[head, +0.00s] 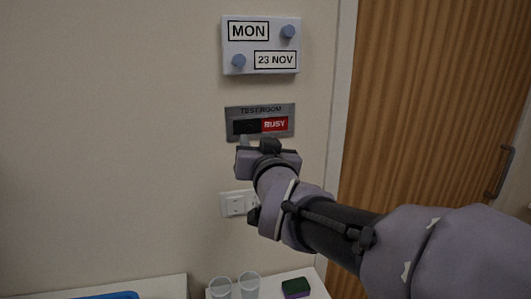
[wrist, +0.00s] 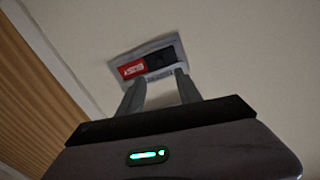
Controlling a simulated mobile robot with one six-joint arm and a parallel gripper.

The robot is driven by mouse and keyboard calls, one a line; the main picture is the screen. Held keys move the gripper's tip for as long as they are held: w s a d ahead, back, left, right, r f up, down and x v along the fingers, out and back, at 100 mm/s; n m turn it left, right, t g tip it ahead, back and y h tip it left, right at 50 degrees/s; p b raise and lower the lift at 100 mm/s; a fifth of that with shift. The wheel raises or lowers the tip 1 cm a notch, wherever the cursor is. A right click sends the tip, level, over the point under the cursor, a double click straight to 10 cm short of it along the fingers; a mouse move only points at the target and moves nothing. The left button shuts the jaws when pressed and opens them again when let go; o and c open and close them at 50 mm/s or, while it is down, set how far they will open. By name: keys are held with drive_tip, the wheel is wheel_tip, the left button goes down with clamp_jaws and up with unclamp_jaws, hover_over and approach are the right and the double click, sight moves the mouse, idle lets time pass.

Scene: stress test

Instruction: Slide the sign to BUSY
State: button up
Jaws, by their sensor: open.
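The sign (head: 260,110) is a grey plate on the wall reading TEST ROOM. Its black slider (head: 246,127) is at the left, and the red BUSY panel (head: 276,125) shows at the right. In the wrist view the sign (wrist: 125,59) appears turned over, with the red panel (wrist: 130,70) left and the black slider (wrist: 163,58) right. My gripper (head: 243,141) is just below the slider in the head view. In the wrist view my gripper (wrist: 161,79) is open, its fingers apart and nothing seen between them. I cannot tell whether a fingertip touches the sign.
A date board (head: 262,45) with two round knobs hangs above the sign. A light switch (head: 234,204) is below, partly behind my arm. A wooden door (head: 425,90) is at the right. Two cups (head: 248,286) and a sponge (head: 296,287) stand low down. The wall left is clear.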

drive_tip(key=v, duration=0.7)
drive_tip(key=shift+s+p, duration=0.35)
drive_tip(key=shift+p, duration=0.05)
drive_tip(key=shift+d, duration=0.1)
drive_tip(key=s+d+f+m+g, duration=0.1)
drive_tip(key=s+d+f+g, duration=0.2)
drive_tip(key=s+f, duration=0.4)
drive_tip(key=s+d+f+m+g+h, duration=0.1)
drive_tip(key=s+d+f+m+g, duration=0.1)
drive_tip(key=s+d+f+g, duration=0.2)
drive_tip(key=s+d+f+m+g+h, duration=0.1)
drive_tip(key=s+d+f+g, duration=0.3)
drive_tip(key=s+f, duration=0.6)
drive_tip(key=s+m, duration=0.1)
drive_tip(key=s, duration=0.2)
drive_tip(key=shift+d+g, duration=0.2)
drive_tip(key=shift+g, duration=0.2)
drive_tip(key=shift+s, duration=0.1)
